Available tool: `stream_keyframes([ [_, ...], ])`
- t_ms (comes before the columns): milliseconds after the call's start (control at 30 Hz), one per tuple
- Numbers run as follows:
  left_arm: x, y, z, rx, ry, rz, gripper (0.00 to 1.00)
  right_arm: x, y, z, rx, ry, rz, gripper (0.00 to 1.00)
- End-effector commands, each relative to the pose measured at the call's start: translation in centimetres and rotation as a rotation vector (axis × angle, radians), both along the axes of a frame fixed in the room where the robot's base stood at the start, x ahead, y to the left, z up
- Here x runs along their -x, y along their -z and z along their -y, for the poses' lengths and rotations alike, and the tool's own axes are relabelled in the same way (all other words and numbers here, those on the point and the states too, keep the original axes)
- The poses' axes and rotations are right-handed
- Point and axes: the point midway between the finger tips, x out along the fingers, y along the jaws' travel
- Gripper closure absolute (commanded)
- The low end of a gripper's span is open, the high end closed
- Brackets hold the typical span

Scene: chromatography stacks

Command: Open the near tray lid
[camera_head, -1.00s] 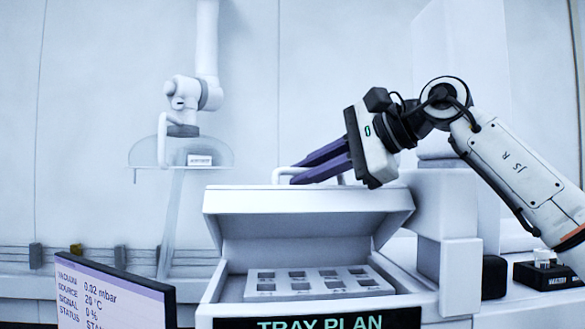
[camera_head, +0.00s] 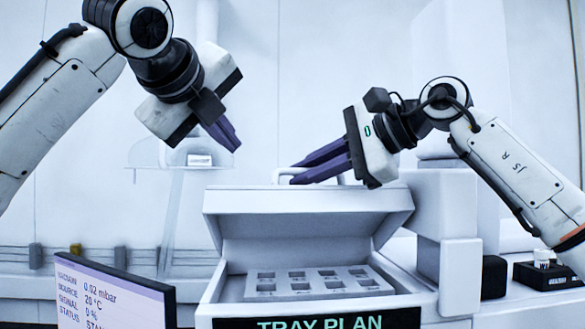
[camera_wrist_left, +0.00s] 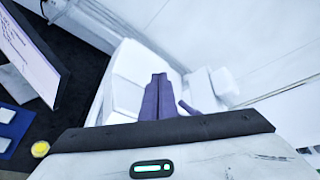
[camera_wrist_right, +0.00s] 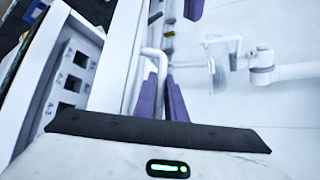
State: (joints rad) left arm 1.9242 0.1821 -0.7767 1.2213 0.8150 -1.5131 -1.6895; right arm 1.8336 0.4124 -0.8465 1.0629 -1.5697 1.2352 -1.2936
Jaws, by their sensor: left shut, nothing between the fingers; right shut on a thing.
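The near tray lid (camera_head: 308,202) is a white box lid, tilted up and open above its tray box (camera_head: 225,290). Its bar handle (camera_head: 283,174) is at the top; the handle also shows in the right wrist view (camera_wrist_right: 153,56). My right gripper (camera_head: 293,174) is shut on the handle, its purple fingers either side of the bar. My left gripper (camera_head: 237,146) is shut and empty, in the air to the upper left of the lid. Its fingers lie together in the left wrist view (camera_wrist_left: 158,80).
A grey tray with several square wells (camera_head: 318,282) lies inside the open box. A status screen (camera_head: 110,295) stands at the front left. A black holder with a white-capped vial (camera_head: 548,272) is at the right. A clear domed station (camera_head: 190,160) is behind.

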Motion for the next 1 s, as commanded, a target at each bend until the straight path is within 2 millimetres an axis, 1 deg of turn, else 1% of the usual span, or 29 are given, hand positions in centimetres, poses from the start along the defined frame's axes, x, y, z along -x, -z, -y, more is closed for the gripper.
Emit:
stream_keyframes([
  [33,2.6,-0.6,3.2,-0.158,0.037,0.025,1.00,-0.1,0.1,0.1,0.001,0.002,-0.001,1.00],
  [100,5.4,-0.4,6.0,-0.362,0.067,0.042,1.00,-0.1,0.1,0.1,0.001,0.002,-0.001,1.00],
  [133,6.5,-0.3,6.9,-0.440,0.075,0.047,1.00,-0.1,0.1,0.1,0.001,0.002,-0.001,1.00],
  [200,8.6,0.1,8.5,-0.599,0.086,0.057,1.00,-0.1,0.1,0.1,0.000,0.002,-0.002,1.00],
  [300,10.5,0.5,9.7,-0.756,0.088,0.062,1.00,-0.1,0.1,0.1,0.000,0.002,-0.002,1.00],
  [400,11.3,0.8,10.1,-0.835,0.088,0.062,1.00,-0.1,0.1,0.1,0.000,0.002,-0.002,1.00],
  [467,11.2,1.0,10.2,-0.853,0.087,0.061,1.00,-0.1,0.1,0.1,0.000,0.002,-0.002,1.00],
  [567,10.1,1.6,10.2,-0.857,0.087,0.060,1.00,-0.1,0.1,0.1,0.000,0.002,-0.002,1.00],
  [800,6.0,3.4,10.2,-0.853,0.087,0.058,1.00,-0.1,0.1,0.1,0.000,0.002,-0.001,1.00],
  [1000,3.5,4.5,10.2,-0.851,0.087,0.060,1.00,-0.1,0.0,0.1,0.000,0.002,-0.001,1.00],
])
